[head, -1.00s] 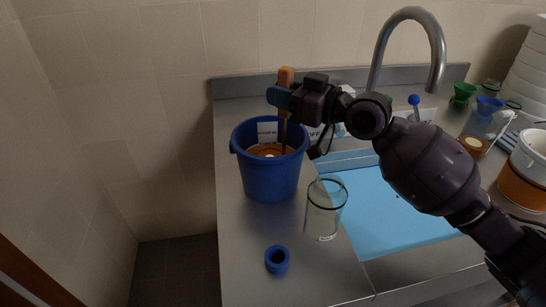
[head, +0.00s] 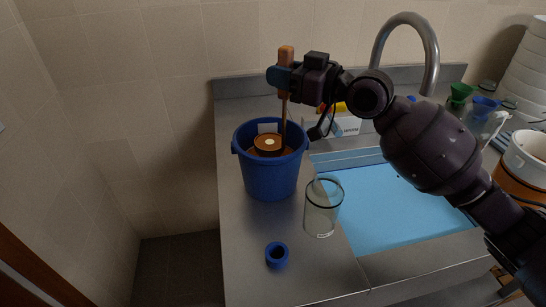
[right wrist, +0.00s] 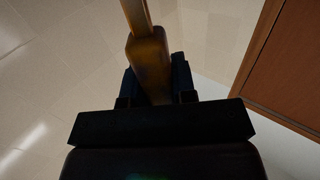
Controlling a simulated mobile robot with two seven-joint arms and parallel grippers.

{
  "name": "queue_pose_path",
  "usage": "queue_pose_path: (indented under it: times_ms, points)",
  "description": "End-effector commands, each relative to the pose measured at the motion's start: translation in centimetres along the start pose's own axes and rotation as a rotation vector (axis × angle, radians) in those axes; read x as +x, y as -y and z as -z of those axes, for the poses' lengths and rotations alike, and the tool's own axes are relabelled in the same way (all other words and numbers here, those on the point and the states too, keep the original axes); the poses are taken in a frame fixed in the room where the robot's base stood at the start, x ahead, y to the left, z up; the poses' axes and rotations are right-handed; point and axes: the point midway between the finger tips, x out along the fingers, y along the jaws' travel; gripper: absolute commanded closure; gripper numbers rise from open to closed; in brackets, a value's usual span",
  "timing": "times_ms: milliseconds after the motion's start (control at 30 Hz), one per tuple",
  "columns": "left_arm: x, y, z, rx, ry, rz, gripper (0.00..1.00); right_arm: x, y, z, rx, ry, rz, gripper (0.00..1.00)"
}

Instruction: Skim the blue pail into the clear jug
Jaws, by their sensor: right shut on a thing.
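The blue pail (head: 270,180) stands upright on the steel counter, with brown liquid inside. My right gripper (head: 284,78) is above the pail's back rim, shut on the orange handle of a ladle (head: 286,56), which also shows in the right wrist view (right wrist: 149,60). The ladle's shaft runs down into the pail. Its round brown cup (head: 268,145), with a pale spot in it, shows near the rim level. The clear jug (head: 321,215), a see-through cylinder with a dark ring, stands right of the pail and looks empty. My left gripper is out of view.
A blue ring-shaped piece (head: 276,255) lies in front of the pail. A blue sheet or basin area (head: 385,205) lies right of the jug. A steel tap (head: 431,70) rises behind my arm. A handled clear vessel (head: 492,127) and a white-and-orange tub (head: 520,165) stand right.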

Motion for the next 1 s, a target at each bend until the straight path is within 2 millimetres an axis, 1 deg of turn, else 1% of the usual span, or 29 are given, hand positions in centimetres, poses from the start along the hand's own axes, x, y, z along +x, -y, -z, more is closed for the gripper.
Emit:
queue_pose_path:
  times_ms: [33, 567, 1000]
  points:
    - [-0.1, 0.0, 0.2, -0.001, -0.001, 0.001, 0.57, 0.0, 0.0, 0.5, -0.002, -0.001, 0.0, 1.0]
    - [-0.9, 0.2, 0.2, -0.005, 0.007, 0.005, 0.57, 0.0, 0.0, 3.0, -0.001, -0.001, 0.0, 1.0]
    - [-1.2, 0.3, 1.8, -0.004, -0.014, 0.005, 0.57, 0.0, 0.0, 5.2, -0.001, -0.002, 0.0, 1.0]
